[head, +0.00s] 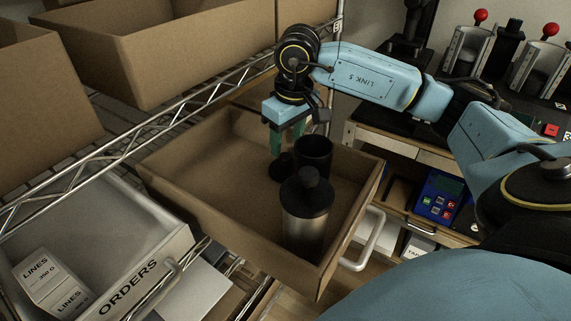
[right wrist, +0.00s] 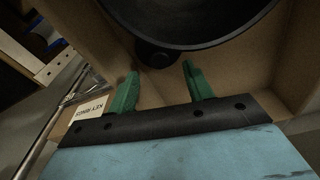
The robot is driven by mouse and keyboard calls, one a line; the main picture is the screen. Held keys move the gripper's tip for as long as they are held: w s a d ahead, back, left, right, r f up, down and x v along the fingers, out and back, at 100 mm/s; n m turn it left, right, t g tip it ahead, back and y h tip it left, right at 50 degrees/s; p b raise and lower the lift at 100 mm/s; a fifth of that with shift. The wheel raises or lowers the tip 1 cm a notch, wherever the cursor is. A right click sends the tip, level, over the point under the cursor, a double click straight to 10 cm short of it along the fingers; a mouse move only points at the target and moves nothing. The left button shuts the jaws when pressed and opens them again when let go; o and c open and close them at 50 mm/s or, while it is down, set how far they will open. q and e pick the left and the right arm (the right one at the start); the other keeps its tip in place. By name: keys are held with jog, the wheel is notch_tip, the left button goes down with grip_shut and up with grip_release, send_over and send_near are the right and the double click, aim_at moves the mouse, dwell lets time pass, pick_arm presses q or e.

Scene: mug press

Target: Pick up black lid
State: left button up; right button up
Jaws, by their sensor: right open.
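A black lid (head: 283,168) lies on the floor of the cardboard bin (head: 215,185), beside a dark open cup (head: 316,153). A steel tumbler (head: 305,225) with a black knobbed top stands upright in front of them. My right gripper (head: 286,142) points down into the bin just above the lid, its green fingers apart. In the right wrist view, a small dark rounded piece (right wrist: 154,53), probably the lid, sits just beyond the open fingers (right wrist: 159,70). Contact with the lid cannot be told. My left gripper is out of view.
A large dark round shape (right wrist: 190,18) is close beyond the fingers in the wrist view. The bin's walls surround the gripper. A grey ORDERS bin (head: 120,245) with white boxes stands at left. The left part of the bin floor is clear.

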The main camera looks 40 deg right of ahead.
aim_at(286, 156)
jog(key=f, duration=0.4)
jog(key=shift+w+f+p, duration=0.2)
jog(key=shift+p, duration=0.1)
jog(key=shift+c, duration=0.4)
jog(key=c, duration=1)
